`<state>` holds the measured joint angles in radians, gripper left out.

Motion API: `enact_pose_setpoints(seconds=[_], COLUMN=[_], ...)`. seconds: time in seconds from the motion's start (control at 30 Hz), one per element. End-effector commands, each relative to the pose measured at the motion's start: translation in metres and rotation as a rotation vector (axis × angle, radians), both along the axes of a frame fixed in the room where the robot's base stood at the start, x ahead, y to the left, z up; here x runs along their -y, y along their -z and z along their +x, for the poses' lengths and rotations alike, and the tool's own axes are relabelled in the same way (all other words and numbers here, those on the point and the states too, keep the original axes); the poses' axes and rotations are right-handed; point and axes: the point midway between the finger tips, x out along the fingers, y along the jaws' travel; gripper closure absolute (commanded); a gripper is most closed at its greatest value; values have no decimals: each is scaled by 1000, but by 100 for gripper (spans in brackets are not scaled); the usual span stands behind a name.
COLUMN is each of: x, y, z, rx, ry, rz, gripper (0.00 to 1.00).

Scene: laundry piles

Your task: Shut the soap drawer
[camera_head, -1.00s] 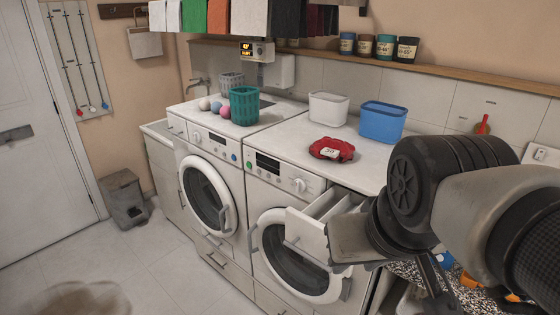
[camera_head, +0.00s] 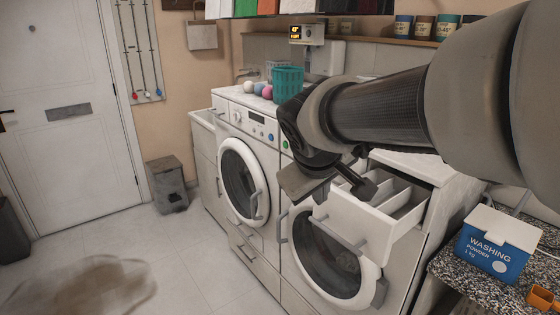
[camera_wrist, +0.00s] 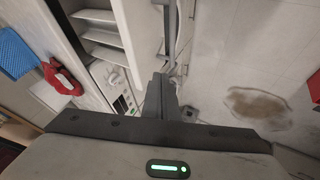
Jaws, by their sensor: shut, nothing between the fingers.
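The soap drawer (camera_head: 335,217) is a white drawer with inner compartments and a bar handle on its front. It sticks out, open, from the top of the right washing machine (camera_head: 300,248). In the wrist view its compartments (camera_wrist: 98,36) show at upper left. My gripper (camera_head: 364,188) is shut and empty. In the head view its fingers overlap the drawer's front and top edge; I cannot tell whether they touch. In the wrist view the shut fingers (camera_wrist: 160,98) are beside the drawer front. My arm hides part of the machine top.
A blue and white washing powder box (camera_head: 492,246) stands on a speckled counter (camera_head: 465,278) at right. A teal basket (camera_head: 288,84) is on the left machine. A red cloth (camera_wrist: 62,78) lies on the right machine's top. The floor in front is mostly clear, with a brown patch.

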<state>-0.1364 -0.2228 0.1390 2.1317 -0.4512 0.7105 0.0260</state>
Motion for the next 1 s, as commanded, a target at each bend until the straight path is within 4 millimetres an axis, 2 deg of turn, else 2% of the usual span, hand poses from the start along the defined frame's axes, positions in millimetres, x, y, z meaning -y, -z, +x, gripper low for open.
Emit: enact_pose_setpoints(seconds=[0.3,0.5,1.0], x=[10,14,16], y=[48,67,71], z=[32,46,51], rx=[-6,-5,-2], ry=[5,4,4], rz=[1,2,2], gripper=[100,100,100])
